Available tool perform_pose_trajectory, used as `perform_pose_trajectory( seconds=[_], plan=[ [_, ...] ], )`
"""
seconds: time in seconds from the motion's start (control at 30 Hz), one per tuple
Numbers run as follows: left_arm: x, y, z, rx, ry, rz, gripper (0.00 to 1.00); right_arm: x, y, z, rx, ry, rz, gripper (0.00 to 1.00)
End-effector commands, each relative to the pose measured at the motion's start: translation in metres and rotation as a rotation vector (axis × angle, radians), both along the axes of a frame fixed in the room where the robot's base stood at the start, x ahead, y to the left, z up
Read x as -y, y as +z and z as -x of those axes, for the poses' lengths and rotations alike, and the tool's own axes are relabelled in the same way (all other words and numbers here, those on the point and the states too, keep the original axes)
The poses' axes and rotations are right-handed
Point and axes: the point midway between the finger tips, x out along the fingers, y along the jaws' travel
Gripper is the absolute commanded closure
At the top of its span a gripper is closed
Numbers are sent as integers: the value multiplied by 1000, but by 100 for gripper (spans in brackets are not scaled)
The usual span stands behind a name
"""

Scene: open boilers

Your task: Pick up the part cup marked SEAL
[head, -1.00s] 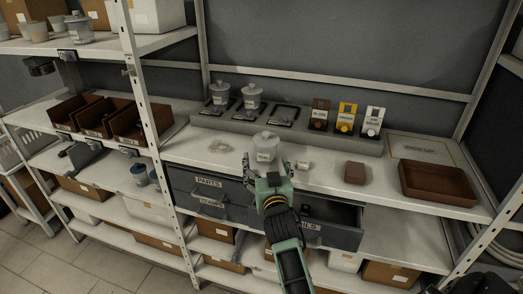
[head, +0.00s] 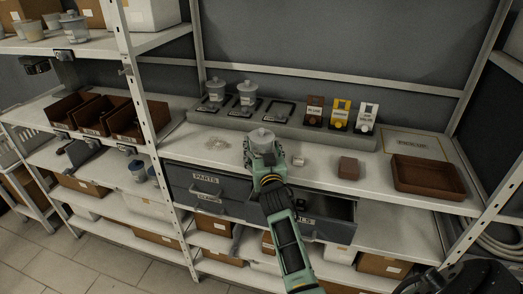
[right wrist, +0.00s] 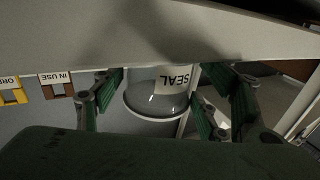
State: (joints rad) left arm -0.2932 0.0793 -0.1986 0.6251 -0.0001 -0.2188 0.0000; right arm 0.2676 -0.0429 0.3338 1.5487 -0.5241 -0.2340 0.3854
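The clear-lidded part cup (head: 262,136) stands upright on the bench top, behind the partly open drawer. In the right wrist view its label reads SEAL (right wrist: 176,79), and the cup (right wrist: 152,103) appears upside down. My right gripper (head: 263,152) reaches in from the front, its fingers on both sides of the cup. In the right wrist view a narrow gap shows at the left finger; the right finger is very close, and contact cannot be told. My left gripper is not in view.
Two similar cups (head: 247,93) stand on the raised rack behind. Brown, yellow and white tags (head: 340,115) stand to their right. A small white part (head: 298,160), a brown block (head: 348,168) and a brown tray (head: 428,177) lie to the right. An open drawer (head: 325,230) juts out below.

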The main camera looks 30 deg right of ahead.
Motion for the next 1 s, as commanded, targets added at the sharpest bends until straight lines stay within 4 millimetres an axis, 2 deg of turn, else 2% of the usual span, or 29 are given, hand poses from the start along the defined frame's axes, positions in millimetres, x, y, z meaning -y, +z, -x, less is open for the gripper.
perform_pose_trajectory(
  seconds=[0.03, 0.2, 0.4, 0.77, 0.87, 1.0],
  plan=[
    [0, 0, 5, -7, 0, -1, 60, 0, 0, 0, 0, 0, 0, 41],
    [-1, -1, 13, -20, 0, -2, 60, 0, 0, 0, 0, 0, 0, 56],
    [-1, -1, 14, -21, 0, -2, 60, 0, 1, 0, 2, 0, 1, 72],
    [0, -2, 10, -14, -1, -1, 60, 0, 8, 0, 4, 0, 3, 72],
    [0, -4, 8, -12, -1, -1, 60, 1, 18, 0, 6, 0, 5, 72],
    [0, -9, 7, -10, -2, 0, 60, 0, 44, 0, 10, 1, 5, 72]
  ],
)
